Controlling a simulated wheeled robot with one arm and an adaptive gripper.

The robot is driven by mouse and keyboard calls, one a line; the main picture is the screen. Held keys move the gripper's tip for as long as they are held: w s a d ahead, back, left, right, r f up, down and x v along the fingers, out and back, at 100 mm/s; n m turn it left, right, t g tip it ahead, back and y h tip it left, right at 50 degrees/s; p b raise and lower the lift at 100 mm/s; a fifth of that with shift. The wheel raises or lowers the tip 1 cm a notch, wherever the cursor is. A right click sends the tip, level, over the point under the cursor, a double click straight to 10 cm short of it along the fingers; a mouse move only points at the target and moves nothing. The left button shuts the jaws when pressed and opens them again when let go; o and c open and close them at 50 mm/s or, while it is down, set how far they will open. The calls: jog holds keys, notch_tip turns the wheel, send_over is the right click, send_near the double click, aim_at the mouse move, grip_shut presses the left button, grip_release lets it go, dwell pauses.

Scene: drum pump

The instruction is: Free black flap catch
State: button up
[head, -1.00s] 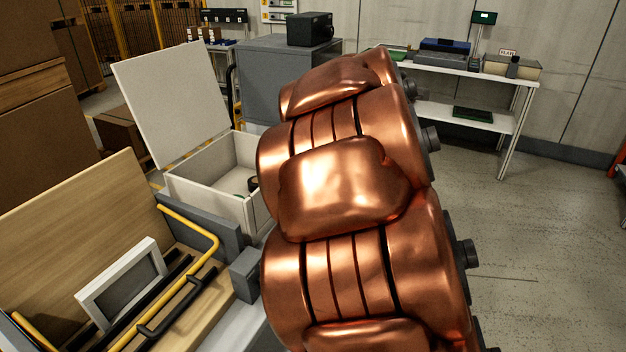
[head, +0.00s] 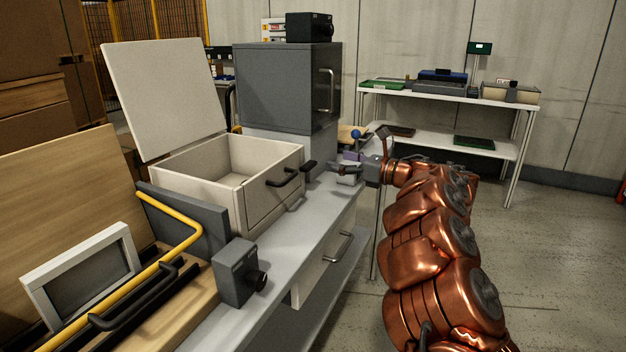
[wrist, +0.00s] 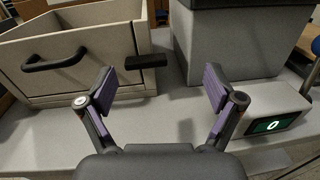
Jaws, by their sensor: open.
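A small black catch (head: 309,165) sticks out at the right front corner of the beige box (head: 226,205), whose lid (head: 165,92) stands up. In the wrist view the black catch (wrist: 146,61) is a short horizontal bar by the box's edge, ahead of and between my fingers. My gripper (wrist: 160,85) is open and empty, with purple pads facing each other. The catch looks apart from both fingers. In the head view my gripper (head: 345,170) is just right of the catch, small and partly hard to make out.
The box front has a black handle (head: 282,177). A grey cabinet (head: 288,90) stands right behind the box. A small unit with a green "0" display (wrist: 275,122) lies right of my gripper. A grey block with a black knob (head: 240,272) sits on the bench's near part.

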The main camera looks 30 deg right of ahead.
aim_at(313, 165)
jog(key=shift+s+a+f+n+g+y, duration=0.25)
jog(key=shift+s+f+n+y, duration=0.1)
jog(key=shift+f, duration=0.2)
jog(key=shift+s+a+f+n+g+y, duration=0.2)
jog(key=shift+s+f+n+y, duration=0.15)
jog(key=shift+f, duration=0.15)
jog(key=shift+a, duration=0.15)
jog(key=x, duration=0.7)
jog(key=shift+w+a+b, duration=0.1)
jog(key=shift+w+b, duration=0.2)
jog(key=shift+b, duration=0.1)
jog(key=c, duration=1.1)
